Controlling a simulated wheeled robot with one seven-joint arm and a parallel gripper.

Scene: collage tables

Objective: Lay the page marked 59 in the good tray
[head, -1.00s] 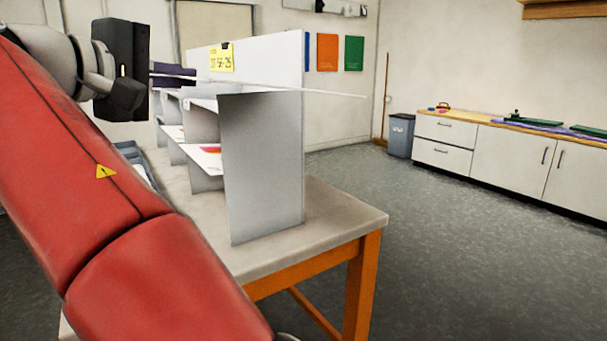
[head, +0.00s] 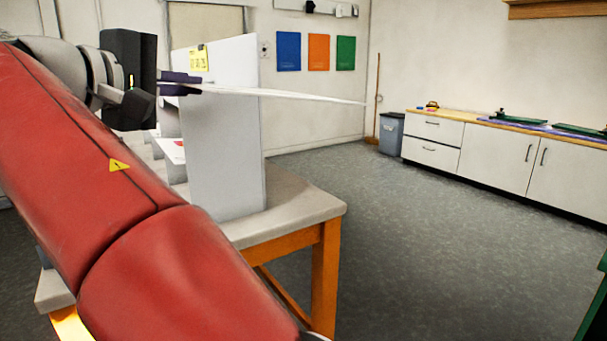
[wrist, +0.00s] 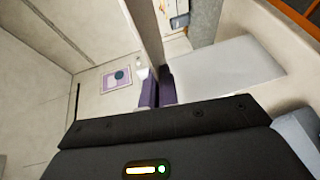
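My gripper (head: 188,83) is shut on a thin white page (head: 270,94), which sticks out to the right nearly edge-on in the head view. No marking on the page can be read. The page passes in front of a pale sorting rack (head: 225,140) on the table, seen from its end. In the wrist view, the purple fingers (wrist: 157,90) are close together, with a pale strip rising between them. I cannot pick out the good tray in any view.
The rack stands on a grey table (head: 300,205) with orange legs. A yellow tag (head: 198,58) is clipped to the rack. Open floor lies to the right, before white cabinets (head: 495,158) and a grey bin (head: 391,133). A green edge (head: 597,305) shows at lower right.

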